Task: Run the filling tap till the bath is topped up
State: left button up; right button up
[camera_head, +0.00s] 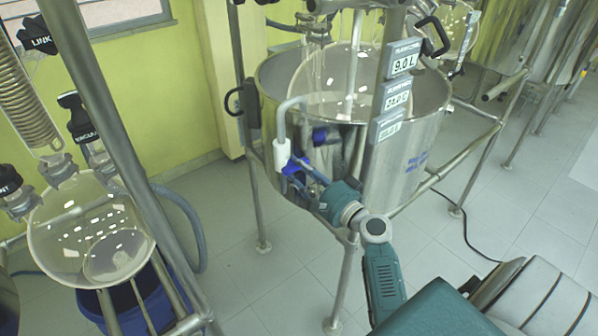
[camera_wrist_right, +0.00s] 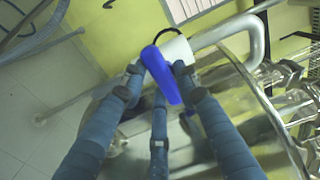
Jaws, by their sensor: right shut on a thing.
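The bath (camera_head: 415,165) is a large open steel vessel on a tubular frame, with a round glass flask inside it. A bent grey pipe (camera_head: 281,122) with a white sleeve runs over its rim and down its front side. The filling tap's blue lever (camera_head: 296,168) sits at the lower end of the white sleeve. My right gripper (camera_head: 290,172) reaches it from the lower right. In the right wrist view its fingers are closed around the blue lever (camera_wrist_right: 161,75). The water level in the bath cannot be made out. My left gripper is not in view.
Displays (camera_head: 403,60) on a post in front of the bath read about 9.0 L on top. A second glass vessel (camera_head: 90,235) on a stand with a blue bucket (camera_head: 135,310) is at left. Frame legs (camera_head: 345,280) stand close to my right arm. Floor between is clear.

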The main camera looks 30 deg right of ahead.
jog(key=shift+d+f+n+b, duration=0.1)
jog(key=shift+f+n+b, duration=0.05)
jog(key=shift+n+b, duration=1.35)
jog(key=shift+f+n+b, duration=0.1)
jog(key=shift+n+b, duration=1.2)
jog(key=shift+b, duration=0.25)
jog(key=o, duration=1.1)
jog(key=shift+d+r, duration=0.1)
